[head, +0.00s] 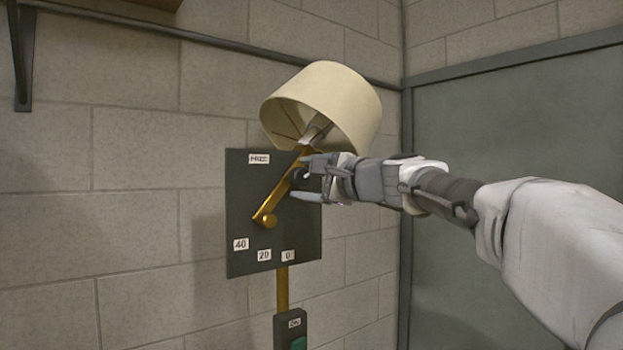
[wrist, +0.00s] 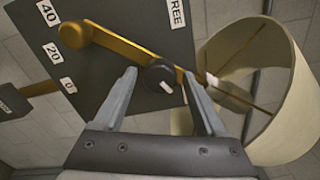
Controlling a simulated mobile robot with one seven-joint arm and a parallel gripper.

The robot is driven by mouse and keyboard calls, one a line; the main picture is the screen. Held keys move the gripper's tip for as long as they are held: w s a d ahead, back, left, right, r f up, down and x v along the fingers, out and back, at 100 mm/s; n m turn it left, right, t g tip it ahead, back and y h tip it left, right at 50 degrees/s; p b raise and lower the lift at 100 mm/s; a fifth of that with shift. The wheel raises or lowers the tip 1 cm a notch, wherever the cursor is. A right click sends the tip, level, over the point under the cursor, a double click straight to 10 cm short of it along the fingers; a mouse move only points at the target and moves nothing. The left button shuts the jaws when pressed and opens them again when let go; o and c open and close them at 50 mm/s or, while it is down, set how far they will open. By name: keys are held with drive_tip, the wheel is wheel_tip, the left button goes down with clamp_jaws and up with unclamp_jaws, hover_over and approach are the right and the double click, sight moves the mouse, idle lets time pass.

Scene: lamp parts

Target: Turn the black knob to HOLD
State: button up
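The black knob (wrist: 158,74) sits on a brass arm (wrist: 115,42) in the wrist view; a white mark shows near its lower right edge. My gripper (wrist: 159,80) is open, one finger on each side of the knob, with a visible gap on both sides. In the head view my gripper (head: 299,178) reaches in from the right at the brass arm (head: 282,187), and its fingers largely hide the knob. A FREE label (head: 259,159) is on the dark panel (head: 245,205). I see no HOLD label.
A cream lampshade (head: 335,100) is at the top of the brass arm, just above my gripper. Labels 40 (head: 240,244), 20 (head: 264,254) and 0 (head: 288,256) line the panel's lower edge. A switch box (head: 290,328) hangs below. A block wall stands behind.

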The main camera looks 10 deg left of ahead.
drive_tip(key=shift+o, duration=0.3)
drive_tip(key=shift+s+d+f, duration=0.1)
drive_tip(key=shift+s+d, duration=0.05)
drive_tip(key=shift+d, duration=0.05)
drive_tip(key=b+v, duration=0.5)
drive_tip(key=v, duration=1.2)
drive_tip(key=s+d+f+n+g+h, duration=0.2)
drive_tip(key=s+d+f+n+h, duration=0.2)
drive_tip(key=f, duration=0.9)
drive_tip(key=s+d+f+n+g+h, duration=0.2)
drive_tip(key=s+d+f+n+h, duration=0.2)
drive_tip(key=s+f, duration=0.6)
drive_tip(key=s+d+f+n+g+h, duration=0.2)
drive_tip(key=s+f, duration=0.6)
drive_tip(key=f, duration=1)
drive_tip(key=d+n+h, duration=0.2)
drive_tip(key=d+h, duration=0.1)
drive_tip(key=d, duration=0.1)
drive_tip(key=shift+d, duration=0.2)
drive_tip(key=shift+s, duration=0.15)
